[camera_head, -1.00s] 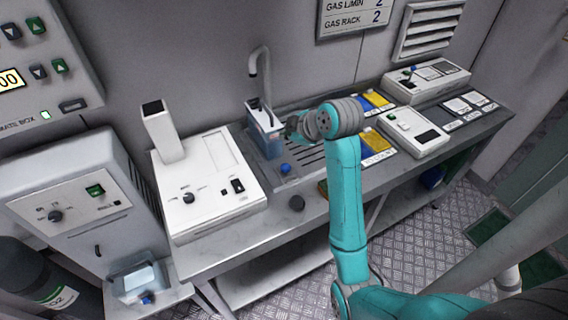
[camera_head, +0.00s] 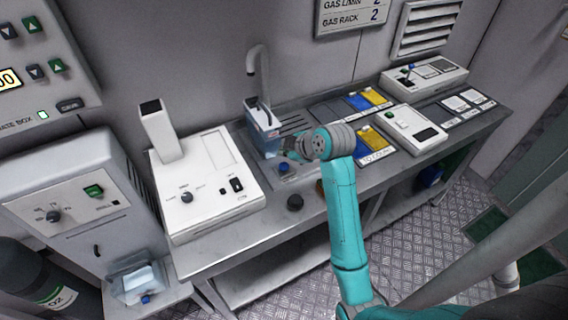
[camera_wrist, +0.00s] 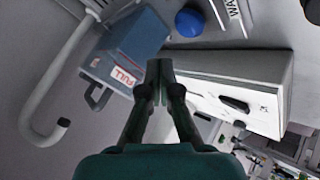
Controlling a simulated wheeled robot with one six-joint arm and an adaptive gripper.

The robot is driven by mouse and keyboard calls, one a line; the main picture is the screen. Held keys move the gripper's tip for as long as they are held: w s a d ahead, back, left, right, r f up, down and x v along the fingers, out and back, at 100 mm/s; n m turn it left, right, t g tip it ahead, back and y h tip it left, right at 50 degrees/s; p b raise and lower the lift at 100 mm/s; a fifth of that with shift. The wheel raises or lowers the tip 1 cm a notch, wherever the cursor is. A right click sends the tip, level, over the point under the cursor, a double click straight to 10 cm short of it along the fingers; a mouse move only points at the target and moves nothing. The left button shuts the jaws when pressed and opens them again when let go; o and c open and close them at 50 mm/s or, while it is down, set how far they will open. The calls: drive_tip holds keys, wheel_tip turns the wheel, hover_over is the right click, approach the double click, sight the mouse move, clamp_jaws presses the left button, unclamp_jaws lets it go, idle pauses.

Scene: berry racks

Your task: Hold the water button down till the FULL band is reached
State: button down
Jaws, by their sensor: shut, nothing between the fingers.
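The blue water button (camera_head: 284,167) is on the counter in front of the jug; it is a blue dome in the wrist view (camera_wrist: 190,22), beside a plate with partly visible lettering. The bluish jug (camera_head: 262,138) stands under the tap; in the wrist view the jug (camera_wrist: 140,45) carries a FULL label (camera_wrist: 124,76) in red. The water level cannot be made out. My gripper (camera_head: 291,150) is shut and empty, just right of the jug and behind the button. In the wrist view its fingertips (camera_wrist: 160,70) are apart from the button.
The curved tap (camera_head: 265,72) rises behind the jug. Coloured cards (camera_head: 372,142) and a white box (camera_head: 413,132) lie to the right.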

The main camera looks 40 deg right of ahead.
sight(285, 165)
drive_tip(key=shift+f, duration=1.1)
drive_tip(key=shift+f, duration=0.15)
idle(0.6)
drive_tip(key=shift+f, duration=0.25)
drive_tip(key=shift+f, duration=0.55)
idle(0.8)
drive_tip(key=shift+r, duration=0.1)
idle(0.8)
drive_tip(key=shift+r, duration=0.85)
drive_tip(key=shift+r, duration=2.55)
